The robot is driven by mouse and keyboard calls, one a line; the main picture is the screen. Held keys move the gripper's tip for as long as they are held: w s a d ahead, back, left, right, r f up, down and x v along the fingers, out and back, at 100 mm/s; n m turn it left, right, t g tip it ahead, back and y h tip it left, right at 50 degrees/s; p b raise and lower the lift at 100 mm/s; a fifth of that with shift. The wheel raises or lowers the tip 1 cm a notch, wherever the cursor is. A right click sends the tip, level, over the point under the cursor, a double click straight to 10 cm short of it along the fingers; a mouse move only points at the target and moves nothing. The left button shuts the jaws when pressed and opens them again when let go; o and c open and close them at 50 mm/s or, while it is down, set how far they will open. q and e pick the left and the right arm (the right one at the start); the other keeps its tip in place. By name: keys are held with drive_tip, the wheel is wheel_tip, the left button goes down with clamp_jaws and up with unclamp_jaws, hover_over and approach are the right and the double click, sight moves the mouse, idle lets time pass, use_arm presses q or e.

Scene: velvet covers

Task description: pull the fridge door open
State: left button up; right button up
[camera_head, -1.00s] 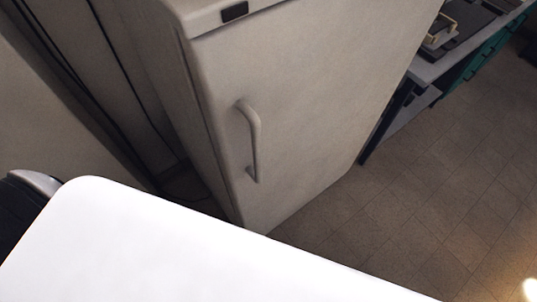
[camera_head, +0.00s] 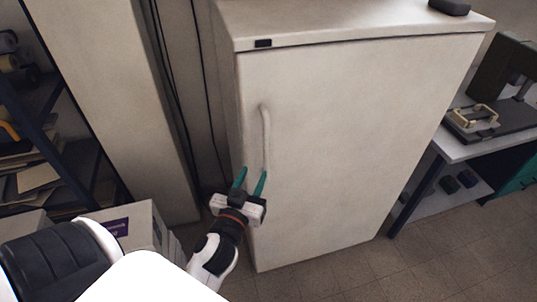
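The white fridge (camera_head: 345,150) stands upright in the middle of the view with its door shut. Its vertical curved handle (camera_head: 266,132) is on the left side of the door. My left gripper (camera_head: 252,178) has two teal fingers pointing up, spread apart, just at the lower part of the handle. The handle's lower end is hidden behind the fingers. I cannot tell whether the fingers are around the handle or only in front of it. My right gripper is out of view.
A tall pale cabinet (camera_head: 112,90) and hanging cables stand left of the fridge. A dark shelf (camera_head: 55,100) is at far left, with a cardboard box (camera_head: 138,222) near my arm. A workbench (camera_head: 455,148) stands right. The floor (camera_head: 420,260) at front right is clear.

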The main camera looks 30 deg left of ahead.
sight(266, 149)
use_arm(q)
drive_tip(key=p+x, duration=0.1)
drive_tip(key=x, duration=0.4)
drive_tip(key=shift+w+a+p, duration=0.15)
drive_tip(key=shift+a+p, duration=0.1)
drive_tip(key=shift+p, duration=0.1)
drive_tip(key=p+x, duration=0.1)
drive_tip(key=x, duration=0.4)
drive_tip(key=shift+w+d+f, duration=0.1)
drive_tip(key=shift+w, duration=0.15)
drive_tip(key=shift+w+a+f+p, duration=0.15)
drive_tip(key=shift+w+a+p, duration=0.15)
drive_tip(key=shift+w, duration=0.35)
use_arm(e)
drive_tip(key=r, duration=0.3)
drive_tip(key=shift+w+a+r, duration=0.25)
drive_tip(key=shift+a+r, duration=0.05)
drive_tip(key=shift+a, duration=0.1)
use_arm(q)
drive_tip(key=shift+d, duration=0.1)
drive_tip(key=shift+c, duration=0.6)
clamp_jaws()
